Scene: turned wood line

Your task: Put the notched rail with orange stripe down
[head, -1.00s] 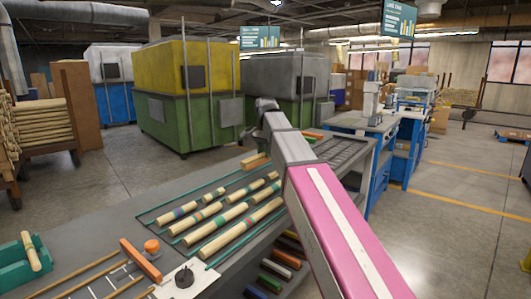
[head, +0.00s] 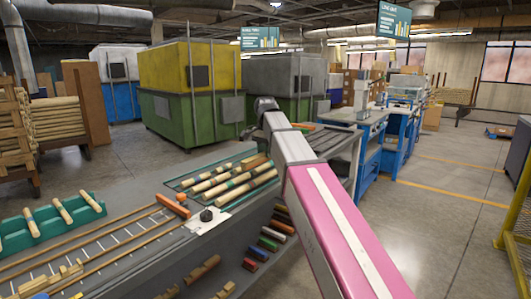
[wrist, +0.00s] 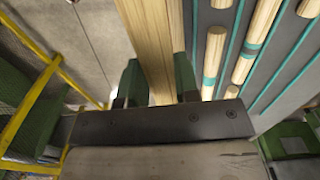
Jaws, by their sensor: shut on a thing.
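In the wrist view my gripper (wrist: 158,82) has its two green fingers closed on a long pale wooden rail (wrist: 148,35). The rail runs away from me between the fingers, past the top edge of the picture. No orange stripe or notch shows on the visible part. The tray of turned wood pieces lies to its right in that view. In the head view my arm reaches forward over the bench, and its end, gripper and rail are hidden.
A bench (head: 130,190) runs along the left, with turned pieces (head: 245,187) between teal dividers, a teal rack (head: 50,222) holding several pegs, and an orange block (head: 173,206). Small coloured pieces fill a lower shelf (head: 265,245). A yellow guard frame (head: 513,230) stands at right; open floor (head: 430,210) lies before it.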

